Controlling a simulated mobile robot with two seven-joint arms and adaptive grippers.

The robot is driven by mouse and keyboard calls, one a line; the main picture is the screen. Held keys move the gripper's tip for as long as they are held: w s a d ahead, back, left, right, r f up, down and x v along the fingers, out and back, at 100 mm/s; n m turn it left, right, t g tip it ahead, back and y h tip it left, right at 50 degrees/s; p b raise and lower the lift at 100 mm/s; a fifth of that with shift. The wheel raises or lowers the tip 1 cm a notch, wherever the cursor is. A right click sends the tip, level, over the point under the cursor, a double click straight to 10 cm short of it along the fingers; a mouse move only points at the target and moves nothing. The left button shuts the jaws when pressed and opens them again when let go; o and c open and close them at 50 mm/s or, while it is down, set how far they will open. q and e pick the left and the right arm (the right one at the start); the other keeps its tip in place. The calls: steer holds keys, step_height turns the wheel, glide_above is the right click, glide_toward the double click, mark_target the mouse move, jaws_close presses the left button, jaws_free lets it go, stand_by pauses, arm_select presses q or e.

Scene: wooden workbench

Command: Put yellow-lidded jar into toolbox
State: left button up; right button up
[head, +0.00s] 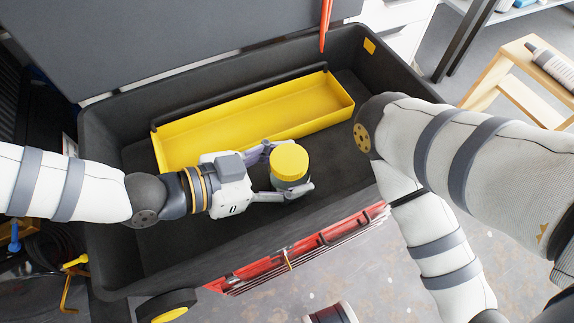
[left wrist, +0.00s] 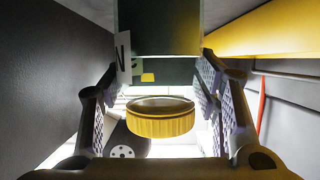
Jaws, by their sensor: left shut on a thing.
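The jar has a round yellow lid (head: 290,160) and a pale, partly hidden body. My left gripper (head: 294,171) is shut around the jar, one finger on its far side and one on its near side. It holds the jar upright within the toolbox outline, in front of the yellow tray. I cannot tell whether the jar's base touches the toolbox floor. In the left wrist view the yellow lid (left wrist: 160,118) is between the two fingers. The toolbox (head: 118,262) is a large open black box. My right arm enters from the right; its gripper is out of view.
A long yellow tray (head: 335,99) lies along the back inside the toolbox. An orange-red rod (head: 325,28) is at the back rim. A red item (head: 255,266) lies along the front side. Dark toolbox floor is bare right of the jar. A wooden stool (head: 500,65) stands at right.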

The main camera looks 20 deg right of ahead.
arm_select(q)
steer(key=o, duration=1.6)
steer(key=shift+a+r, duration=0.25)
steer(key=p+v, duration=0.2)
steer(key=v, duration=0.9)
steer(key=shift+a+r, duration=0.1)
steer(key=shift+a, duration=0.15)
steer(key=shift+r, duration=0.1)
